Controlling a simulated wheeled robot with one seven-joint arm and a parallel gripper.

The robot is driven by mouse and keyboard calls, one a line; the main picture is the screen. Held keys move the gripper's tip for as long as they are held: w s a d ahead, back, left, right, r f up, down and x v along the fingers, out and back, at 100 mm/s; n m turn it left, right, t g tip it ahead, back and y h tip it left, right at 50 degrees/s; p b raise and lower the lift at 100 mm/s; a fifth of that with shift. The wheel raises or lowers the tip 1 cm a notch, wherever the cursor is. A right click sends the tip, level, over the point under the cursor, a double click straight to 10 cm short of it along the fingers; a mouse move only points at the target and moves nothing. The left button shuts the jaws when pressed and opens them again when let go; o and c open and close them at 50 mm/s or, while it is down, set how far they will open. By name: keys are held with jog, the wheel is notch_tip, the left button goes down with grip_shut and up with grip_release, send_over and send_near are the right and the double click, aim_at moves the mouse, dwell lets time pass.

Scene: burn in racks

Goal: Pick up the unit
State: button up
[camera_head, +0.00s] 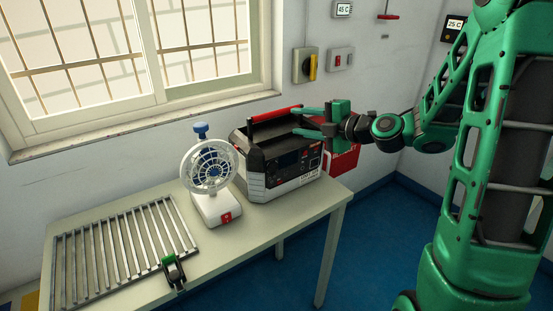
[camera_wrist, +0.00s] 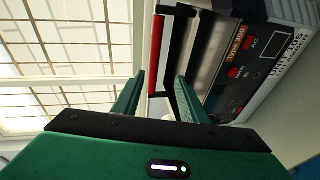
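The unit (camera_head: 270,163) is a dark grey and black box with a light lower casing, a front panel and a red top handle (camera_head: 276,115). It stands upright on the table. My gripper (camera_head: 296,121) is level with the right end of the handle, its fingers apart with nothing held between them. In the wrist view, the open fingers of my gripper (camera_wrist: 161,76) point at the red handle (camera_wrist: 155,55), which shows in line with the gap. The unit's panel (camera_wrist: 245,65) is to the right. I cannot tell whether a finger touches the handle.
A white fan (camera_head: 210,170) with a red switch stands just left of the unit on the pale table (camera_head: 240,235). A metal rack (camera_head: 115,255) and a green-black clamp (camera_head: 174,270) are further left. A red box (camera_head: 343,160) is behind the unit at right. Window and wall are behind.

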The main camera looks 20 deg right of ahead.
aim_at(279, 113)
jog(key=shift+w+r, duration=0.15)
jog(key=shift+w, duration=0.25)
jog(key=x, duration=1)
jog(key=shift+w+d+r, duration=0.1)
jog(key=shift+w+r, duration=0.15)
jog(key=shift+w, duration=0.1)
grip_shut()
jog(key=shift+d+f, duration=0.1)
dwell(0.6)
jog(key=shift+r, duration=0.25)
